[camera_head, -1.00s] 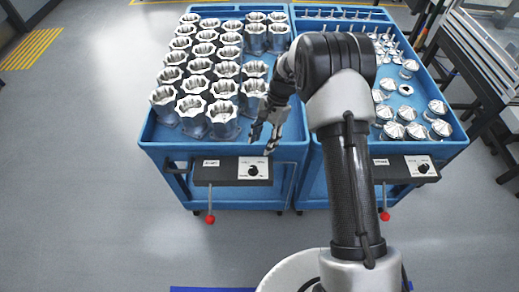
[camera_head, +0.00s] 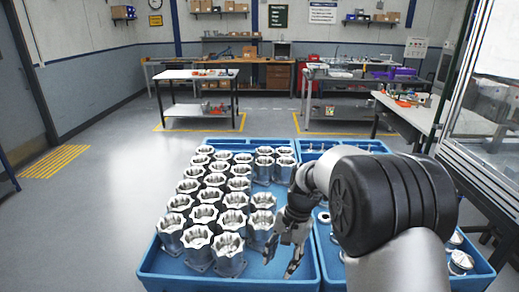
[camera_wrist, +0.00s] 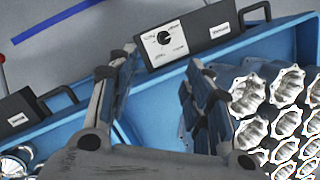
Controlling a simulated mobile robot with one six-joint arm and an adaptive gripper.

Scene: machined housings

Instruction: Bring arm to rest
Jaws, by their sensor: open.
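My gripper (camera_head: 281,256) hangs over the front right part of the left blue tray, with its fingers pointing down. In the wrist view my gripper (camera_wrist: 160,82) has its two fingers spread apart with nothing between them. My arm crosses the right side of the head view and hides much of the right tray.
Several machined housings (camera_head: 205,213) stand in rows in the left blue tray (camera_head: 225,284), just left of my gripper. The right blue tray (camera_head: 478,279) holds smaller metal parts (camera_head: 460,262). A white-topped table (camera_head: 197,74) stands behind, beyond open floor.

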